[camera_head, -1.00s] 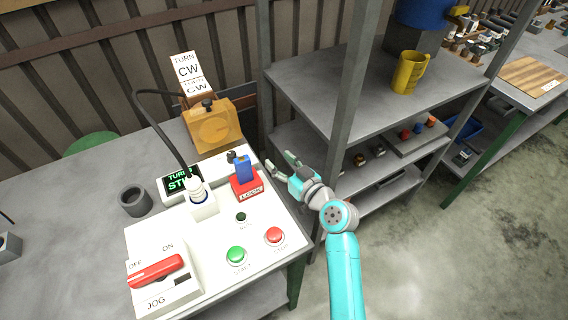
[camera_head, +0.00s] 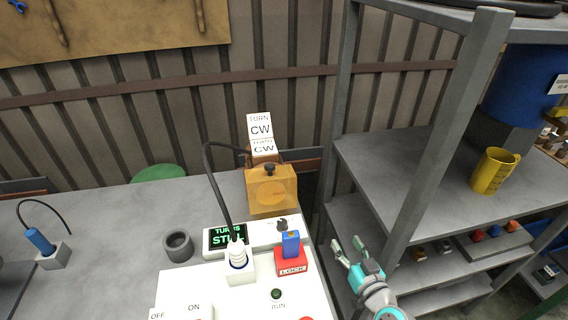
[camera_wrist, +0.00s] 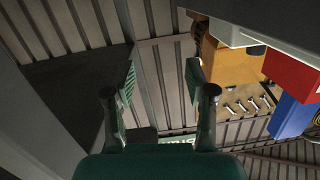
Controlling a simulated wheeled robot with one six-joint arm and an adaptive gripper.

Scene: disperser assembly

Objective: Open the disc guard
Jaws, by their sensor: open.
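The disc guard (camera_head: 271,190) is an amber, see-through box with a dark knob (camera_head: 269,167) on top, at the back of the bench. A round disc shows faintly through its front, and the guard looks closed. In the wrist view an orange block at the upper right, likely the guard (camera_wrist: 228,62), shows beyond the fingers. My gripper (camera_head: 349,246) is open and empty, right of the bench edge and in front of the shelf, lower right of the guard and well apart from it.
A white control panel (camera_head: 215,285) carries a red LOCK block with a blue piece (camera_head: 291,245), a white plug with a black cable (camera_head: 238,258) and a display (camera_head: 228,236). A TURN CW sign (camera_head: 260,128) stands behind the guard. A grey shelf post (camera_head: 425,150) rises right of my gripper.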

